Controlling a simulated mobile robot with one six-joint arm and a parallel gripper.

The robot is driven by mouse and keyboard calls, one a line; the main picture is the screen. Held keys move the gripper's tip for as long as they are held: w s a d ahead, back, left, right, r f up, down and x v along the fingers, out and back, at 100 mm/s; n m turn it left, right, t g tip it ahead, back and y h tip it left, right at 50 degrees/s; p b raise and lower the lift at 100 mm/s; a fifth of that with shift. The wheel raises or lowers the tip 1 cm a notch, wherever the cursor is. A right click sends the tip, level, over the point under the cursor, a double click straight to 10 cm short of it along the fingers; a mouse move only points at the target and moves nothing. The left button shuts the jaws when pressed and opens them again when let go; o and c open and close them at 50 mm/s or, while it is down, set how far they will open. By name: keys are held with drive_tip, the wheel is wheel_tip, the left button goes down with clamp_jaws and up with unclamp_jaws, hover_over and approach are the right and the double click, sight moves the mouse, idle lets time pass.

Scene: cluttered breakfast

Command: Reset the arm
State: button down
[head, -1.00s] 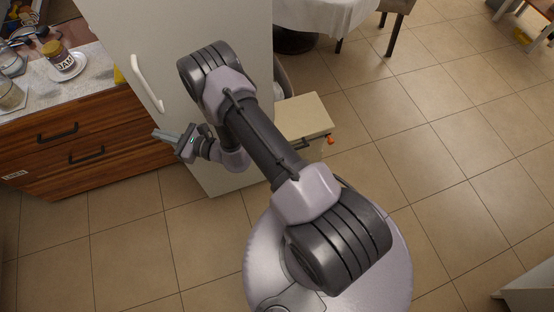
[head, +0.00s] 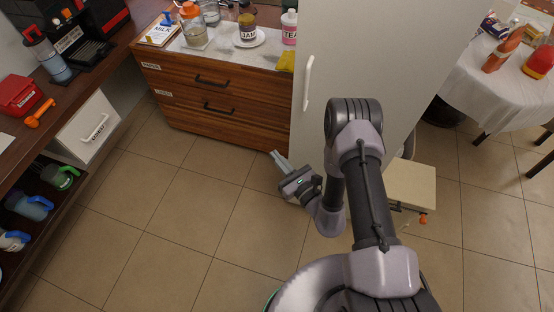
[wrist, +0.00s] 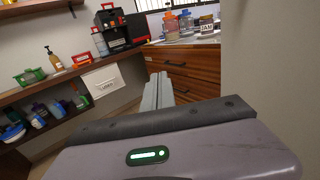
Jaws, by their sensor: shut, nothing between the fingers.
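My gripper (head: 280,160) is shut and empty in the head view, held in the air over the tiled floor. It points to the upper left, toward the wooden drawer unit (head: 240,122). My arm is bent, with its elbow raised in front of the tall white door (head: 345,60). In the wrist view, the closed fingers (wrist: 158,92) point ahead toward the same drawers (wrist: 190,72). Nothing is between them.
The white door with its handle (head: 307,85) stands close to my arm. A small beige-topped cabinet (head: 410,183) is at right. Shelves with several pitchers (head: 30,205) and a white drawer (head: 88,130) line the left. Open floor (head: 170,215) lies between. A clothed table (head: 470,85) is upper right.

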drive_tip(key=shift+s, duration=0.4)
drive_tip(key=shift+s+a, duration=0.1)
